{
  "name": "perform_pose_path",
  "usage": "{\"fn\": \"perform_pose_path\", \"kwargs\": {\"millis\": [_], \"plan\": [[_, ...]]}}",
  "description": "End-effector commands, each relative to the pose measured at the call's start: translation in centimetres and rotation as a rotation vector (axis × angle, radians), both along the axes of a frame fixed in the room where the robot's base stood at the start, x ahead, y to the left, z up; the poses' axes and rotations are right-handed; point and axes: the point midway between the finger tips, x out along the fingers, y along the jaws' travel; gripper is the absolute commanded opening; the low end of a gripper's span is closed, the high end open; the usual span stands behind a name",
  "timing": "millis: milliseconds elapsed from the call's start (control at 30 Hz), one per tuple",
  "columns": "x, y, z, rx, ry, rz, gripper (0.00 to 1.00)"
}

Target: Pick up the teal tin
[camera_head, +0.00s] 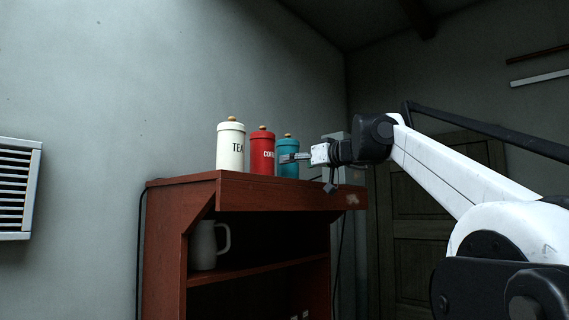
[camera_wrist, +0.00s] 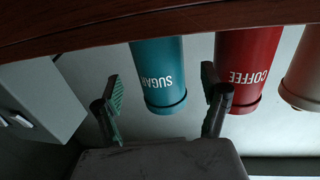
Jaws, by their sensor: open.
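The teal tin (camera_head: 289,143), with a wooden knob on its lid, stands upright at the right end of a row of tins on the cabinet top. My gripper (camera_head: 285,157) is level with its body in the head view, and its fingers hide part of it. In the wrist view, which is upside down, the teal tin (camera_wrist: 158,68) reads SUGAR and shows between the two fingers of my open gripper (camera_wrist: 161,82). A gap shows on each side of it. How deep it sits between the fingers I cannot tell.
A red COFFEE tin (camera_head: 262,152) stands close beside the teal tin, and a white TEA tin (camera_head: 230,147) is further left. They stand on a reddish-brown cabinet (camera_head: 240,190). A pale jug (camera_head: 205,247) is on the shelf below. A grey box (camera_wrist: 45,95) shows at the wrist view's left.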

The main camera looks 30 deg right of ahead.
Motion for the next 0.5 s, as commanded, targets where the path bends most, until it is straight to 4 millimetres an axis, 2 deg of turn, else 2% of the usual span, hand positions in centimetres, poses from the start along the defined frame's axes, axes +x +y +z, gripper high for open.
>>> {"fn": "perform_pose_path", "kwargs": {"millis": [233,500], "plan": [[1.3,0.3,-0.1,0.000,0.000,0.002,0.76],[4.8,1.1,-0.4,0.000,0.000,0.003,0.76]]}}
